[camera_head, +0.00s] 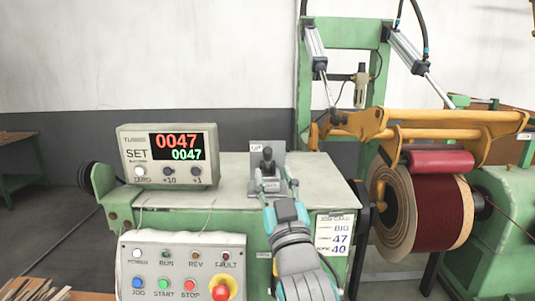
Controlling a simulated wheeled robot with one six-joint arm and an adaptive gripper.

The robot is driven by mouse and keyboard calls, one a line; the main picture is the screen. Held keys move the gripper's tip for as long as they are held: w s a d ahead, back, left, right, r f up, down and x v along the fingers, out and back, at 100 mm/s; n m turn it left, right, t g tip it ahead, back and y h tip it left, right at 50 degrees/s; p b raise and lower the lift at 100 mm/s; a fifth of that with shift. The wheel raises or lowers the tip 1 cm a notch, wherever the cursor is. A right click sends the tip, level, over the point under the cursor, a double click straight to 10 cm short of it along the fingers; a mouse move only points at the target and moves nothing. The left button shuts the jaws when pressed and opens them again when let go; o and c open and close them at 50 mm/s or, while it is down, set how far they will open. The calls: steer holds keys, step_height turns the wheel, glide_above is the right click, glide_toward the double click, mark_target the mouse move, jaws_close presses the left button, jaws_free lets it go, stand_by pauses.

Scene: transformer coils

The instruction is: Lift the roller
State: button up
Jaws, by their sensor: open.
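The red roller (441,162) hangs from a yellow arm frame (425,125) at the right. It sits at the top of the dark red coil (436,205), seeming to touch it. A black-knobbed lever (267,155) stands on a grey plate marked "UP" on the green machine's top. My gripper (272,184) is open just in front of the lever, its fingers at either side of the lever's lower part. Whether the fingers touch the lever, I cannot tell.
A counter box (168,155) reading 0047 in red and green stands left of the lever. A button panel (183,265) with a red emergency knob is below it. A job card (335,234) hangs on the machine front. Two cylinders (404,50) rise behind the yellow frame.

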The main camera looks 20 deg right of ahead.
mark_target(269, 157)
steer(key=x, duration=0.8)
jaws_close()
